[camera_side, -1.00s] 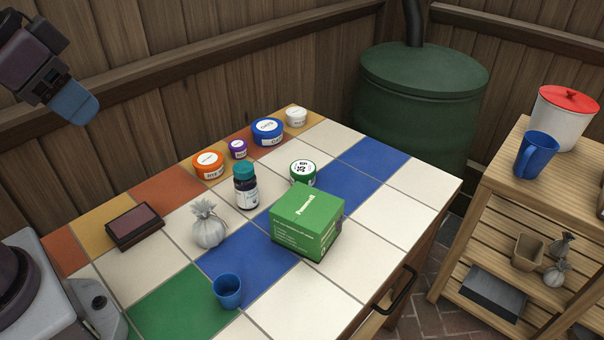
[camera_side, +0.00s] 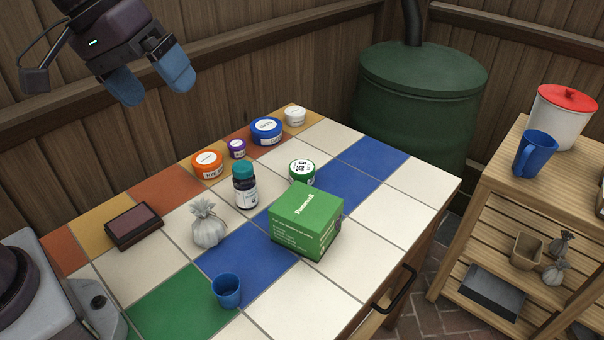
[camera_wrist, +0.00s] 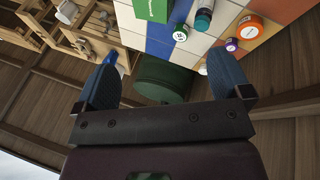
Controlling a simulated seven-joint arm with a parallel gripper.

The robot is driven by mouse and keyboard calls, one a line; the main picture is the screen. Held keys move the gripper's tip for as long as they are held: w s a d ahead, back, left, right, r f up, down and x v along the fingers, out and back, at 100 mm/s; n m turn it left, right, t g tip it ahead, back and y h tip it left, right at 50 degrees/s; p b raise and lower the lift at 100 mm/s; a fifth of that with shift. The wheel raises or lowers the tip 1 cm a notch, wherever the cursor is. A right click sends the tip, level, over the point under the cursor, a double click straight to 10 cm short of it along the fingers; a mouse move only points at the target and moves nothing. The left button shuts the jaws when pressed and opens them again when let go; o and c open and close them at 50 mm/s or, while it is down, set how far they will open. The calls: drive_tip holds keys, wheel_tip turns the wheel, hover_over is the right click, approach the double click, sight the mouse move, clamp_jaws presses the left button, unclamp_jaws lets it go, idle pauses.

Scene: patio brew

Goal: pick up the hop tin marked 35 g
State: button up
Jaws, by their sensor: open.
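A small green tin (camera_side: 302,172) with a white lid stands upright on the tiled table, behind the green box. Its lid bears large dark print that looks like 35 g. It also shows in the wrist view (camera_wrist: 180,33), between my fingers but well beyond them. My gripper (camera_side: 151,84) is open and empty, high above the table's back left part, far from the tin. Its two blue fingers also frame the wrist view (camera_wrist: 166,62).
A green box (camera_side: 306,222) stands close in front of the tin, and a dark bottle (camera_side: 245,188) stands to its left. Orange (camera_side: 207,166), purple (camera_side: 237,149), blue (camera_side: 266,131) and white (camera_side: 295,117) tins line the back. A sack (camera_side: 208,226), blue cup (camera_side: 227,291) and dark block (camera_side: 134,227) are at left.

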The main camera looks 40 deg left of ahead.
drive_tip(key=w+d+f+n+h, duration=0.1)
drive_tip(key=w+f+n+h, duration=0.3)
drive_tip(key=w, duration=0.6)
drive_tip(key=n+t+h, duration=0.3)
drive_tip(key=n+t, duration=0.2)
drive_tip(key=n, duration=1.3)
hover_over(298, 171)
drive_tip(key=a, duration=0.3)
wheel_tip(298, 171, down, 23)
drive_tip(key=f, duration=0.2)
drive_tip(key=shift+s+a+f, duration=0.15)
drive_tip(key=shift+s+f, duration=0.1)
drive_tip(key=shift+f, duration=0.15)
drive_tip(key=f, duration=0.3)
drive_tip(key=shift+w+d+f, duration=0.1)
drive_tip(key=shift+d+f, duration=0.1)
drive_tip(key=shift+f, duration=0.15)
drive_tip(key=shift+w+d+f, duration=0.15)
drive_tip(key=shift+w+d, duration=0.3)
drive_tip(key=shift+d, duration=0.05)
drive_tip(key=shift+w+d+f, duration=0.15)
drive_tip(key=shift+w+d, duration=0.2)
drive_tip(key=shift+w, duration=0.05)
drive_tip(key=c, duration=1)
